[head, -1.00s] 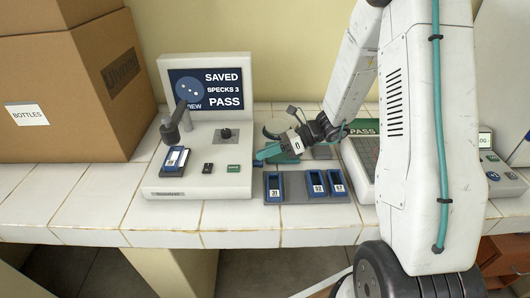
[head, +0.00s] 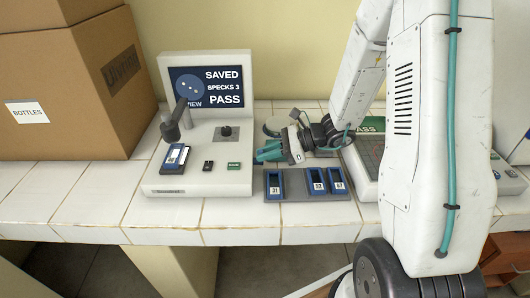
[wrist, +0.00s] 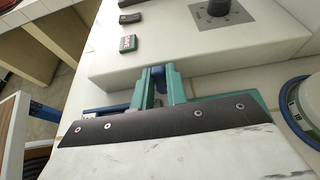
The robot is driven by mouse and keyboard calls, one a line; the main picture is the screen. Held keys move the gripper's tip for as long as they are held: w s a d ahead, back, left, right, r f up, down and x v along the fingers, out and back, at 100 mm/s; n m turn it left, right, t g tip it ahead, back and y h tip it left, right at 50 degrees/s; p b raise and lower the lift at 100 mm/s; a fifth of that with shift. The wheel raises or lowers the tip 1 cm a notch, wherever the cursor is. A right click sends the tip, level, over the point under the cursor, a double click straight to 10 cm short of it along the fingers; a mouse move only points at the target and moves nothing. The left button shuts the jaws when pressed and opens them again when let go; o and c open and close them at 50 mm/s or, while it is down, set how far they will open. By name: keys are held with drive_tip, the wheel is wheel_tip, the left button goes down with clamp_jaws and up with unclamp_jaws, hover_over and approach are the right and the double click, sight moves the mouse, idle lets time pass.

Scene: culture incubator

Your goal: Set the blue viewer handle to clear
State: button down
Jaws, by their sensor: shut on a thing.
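The viewer (head: 215,180) is a white device with an upright screen (head: 210,88) reading "SAVED", "SPECKS 3", "PASS" and "VIEW". My gripper (head: 266,153) is beside the right side of its base, low over the bench. In the wrist view the teal fingers of my gripper (wrist: 160,88) are shut on a small blue part (wrist: 158,75), which looks like the blue viewer handle, close against the base's side wall. The fingers hide most of this handle, and I see no marking for its setting. A blue-framed slide (head: 174,157) lies on the viewer's stage under the dark eyepiece arm.
A grey rack (head: 300,215) with several blue numbered holders lies just in front of my gripper. A cardboard box (head: 75,90) fills the left.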

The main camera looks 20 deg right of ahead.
drive_tip(key=c, duration=1.4)
unclamp_jaws()
drive_tip(key=shift+w+f, duration=0.1)
drive_tip(key=shift+d, duration=0.1)
drive_tip(key=v, duration=0.7)
drive_tip(key=shift+d, duration=0.25)
